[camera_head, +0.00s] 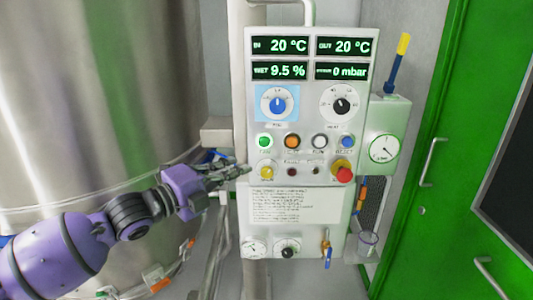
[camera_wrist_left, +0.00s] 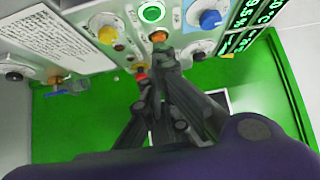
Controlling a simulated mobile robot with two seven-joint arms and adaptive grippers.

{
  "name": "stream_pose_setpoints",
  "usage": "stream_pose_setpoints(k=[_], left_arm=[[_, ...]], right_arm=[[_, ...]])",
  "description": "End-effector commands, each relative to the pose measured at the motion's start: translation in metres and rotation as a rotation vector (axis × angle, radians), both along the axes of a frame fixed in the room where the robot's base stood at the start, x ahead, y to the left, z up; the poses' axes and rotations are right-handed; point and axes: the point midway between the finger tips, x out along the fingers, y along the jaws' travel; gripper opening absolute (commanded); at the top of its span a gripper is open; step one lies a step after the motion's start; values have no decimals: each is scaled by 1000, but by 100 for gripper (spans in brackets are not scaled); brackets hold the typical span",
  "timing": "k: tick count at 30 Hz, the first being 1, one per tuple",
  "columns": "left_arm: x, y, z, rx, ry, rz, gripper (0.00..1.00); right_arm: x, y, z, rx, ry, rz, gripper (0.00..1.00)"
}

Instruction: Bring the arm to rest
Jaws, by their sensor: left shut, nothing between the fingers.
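My left arm (camera_head: 150,212) comes in from the lower left, purple and black. Its gripper (camera_head: 240,171) is shut and empty, with its tips just left of the yellow button on the control panel (camera_head: 335,207). In the left wrist view the shut fingers (camera_wrist_left: 160,62) point toward the panel, and their tips overlap the area just below the orange button (camera_wrist_left: 158,36). I cannot tell whether the tips touch the panel. My right gripper is in neither view.
A large steel vessel (camera_head: 110,90) fills the left side. A green door (camera_head: 440,160) with handles is at the right. The panel has a blue-backed knob (camera_head: 277,103), a red mushroom button (camera_head: 343,174) and a blue-handled valve (camera_head: 327,255). A gauge box (camera_head: 385,146) sits at its right.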

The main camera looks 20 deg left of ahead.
Motion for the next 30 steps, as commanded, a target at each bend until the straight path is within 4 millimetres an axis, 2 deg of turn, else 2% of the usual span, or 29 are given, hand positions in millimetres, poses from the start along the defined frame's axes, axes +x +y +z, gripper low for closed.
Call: stream_pose_setpoints(k=[8, 10, 11, 16, 20, 21, 24, 26, 27, 29, 30], left_arm=[[3, 6, -6, -106, 81, 22, 0], [7, 10, -18, -179, 135, 49, 0], [6, 13, -30, -224, 170, 68, 0], [-13, 25, -123, -469, 373, 189, 0], [-47, 29, -203, -650, 525, 304, 0], [-62, 28, -229, -708, 573, 345, 0], [-105, 24, -293, -849, 688, 455, 0], [-135, 19, -328, -929, 751, 526, 0], [-156, 15, -350, -979, 790, 573, 0], [-190, 7, -380, -1050, 846, 648, 0], [-213, 0, -399, -1092, 879, 696, 0]], right_arm=[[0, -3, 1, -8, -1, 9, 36], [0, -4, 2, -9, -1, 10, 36], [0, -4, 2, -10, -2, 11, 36], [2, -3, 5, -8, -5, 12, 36], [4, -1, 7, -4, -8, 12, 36], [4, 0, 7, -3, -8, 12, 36], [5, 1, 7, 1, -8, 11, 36], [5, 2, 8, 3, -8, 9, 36], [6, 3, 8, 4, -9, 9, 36], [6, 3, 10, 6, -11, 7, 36], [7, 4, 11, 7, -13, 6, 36]])
